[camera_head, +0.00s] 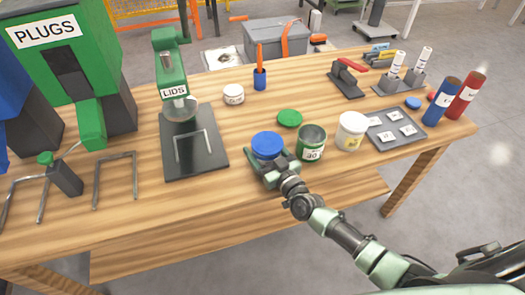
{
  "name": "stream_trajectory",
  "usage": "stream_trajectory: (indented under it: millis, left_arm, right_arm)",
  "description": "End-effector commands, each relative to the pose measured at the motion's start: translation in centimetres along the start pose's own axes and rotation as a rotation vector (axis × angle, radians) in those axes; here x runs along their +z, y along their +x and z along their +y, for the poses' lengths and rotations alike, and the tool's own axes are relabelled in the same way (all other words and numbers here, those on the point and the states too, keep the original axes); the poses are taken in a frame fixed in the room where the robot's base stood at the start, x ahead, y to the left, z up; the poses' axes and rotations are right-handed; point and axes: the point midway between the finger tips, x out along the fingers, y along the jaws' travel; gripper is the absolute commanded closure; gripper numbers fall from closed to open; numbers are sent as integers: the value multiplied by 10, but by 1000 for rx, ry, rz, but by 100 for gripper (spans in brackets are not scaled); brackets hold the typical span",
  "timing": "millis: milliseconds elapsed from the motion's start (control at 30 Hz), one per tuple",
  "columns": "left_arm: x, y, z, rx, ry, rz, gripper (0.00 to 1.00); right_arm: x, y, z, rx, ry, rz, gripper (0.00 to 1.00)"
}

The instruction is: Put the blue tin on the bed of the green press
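The blue tin (267,143) stands near the front edge of the wooden table, its blue round top showing. My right gripper (268,160) reaches in from the lower right, with a finger on either side of the tin's near part. I cannot tell if the fingers touch it; its lower side is hidden. The green press (172,78) marked LIDS stands to the left, its dark flat bed (196,165) bearing a thin metal bracket and no tin. My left gripper is not in view.
A green tin (311,143) stands close right of my gripper, beside a white jar (351,131). A green lid (289,118) lies behind. A grey tray (397,130) is further right. The green PLUGS machine (75,75) and metal brackets stand left. Bare wood lies between tin and bed.

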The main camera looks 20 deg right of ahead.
Motion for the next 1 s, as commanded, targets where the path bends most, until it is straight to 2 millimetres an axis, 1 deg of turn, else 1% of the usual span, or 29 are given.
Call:
stream_trajectory:
  millis: [267,400,433,467,500,800,933,1000]
  left_arm:
    - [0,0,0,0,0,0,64]
    - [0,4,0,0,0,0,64]
    - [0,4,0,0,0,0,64]
    - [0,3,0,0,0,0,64]
    - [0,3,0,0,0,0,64]
    - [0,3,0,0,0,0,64]
    - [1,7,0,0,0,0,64]
    - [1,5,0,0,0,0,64]
  right_arm:
    - [1,0,0,1,1,3,98]
    - [6,0,0,1,1,2,98]
    - [6,0,0,1,1,1,22]
    - [5,0,0,0,1,1,14]
    - [5,0,0,0,1,1,3]
    - [5,0,0,0,1,1,3]
    - [6,0,0,0,1,2,3]
    - [6,-11,0,0,2,-1,3]
